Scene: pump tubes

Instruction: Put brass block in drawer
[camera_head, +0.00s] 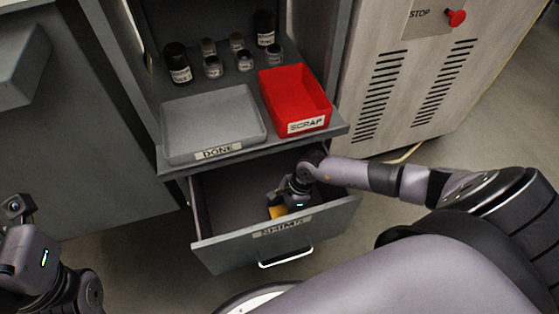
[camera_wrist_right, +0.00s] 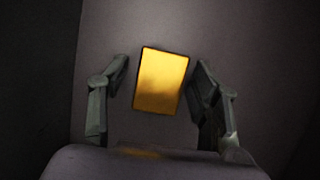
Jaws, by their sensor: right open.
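The brass block (camera_head: 277,212) lies inside the open drawer (camera_head: 213,249) labelled SHIMS, partly hidden by my right gripper (camera_head: 274,203) in the head view. In the right wrist view the brass block (camera_wrist_right: 161,80) is a yellow rectangle, slightly tilted, on the grey drawer floor. The fingers of my right gripper (camera_wrist_right: 160,105) stand apart on either side of it, with a gap at each side. My right gripper is open and reaches down into the drawer. My left arm shows at the lower left of the head view; its fingers are out of sight.
Above the drawer, a shelf holds a grey DONE tray (camera_head: 170,152), a red SCRAP bin (camera_head: 272,96) and several small jars (camera_head: 212,67). A cabinet with a red stop button (camera_head: 456,18) stands at right. The drawer's front handle (camera_head: 286,258) faces me.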

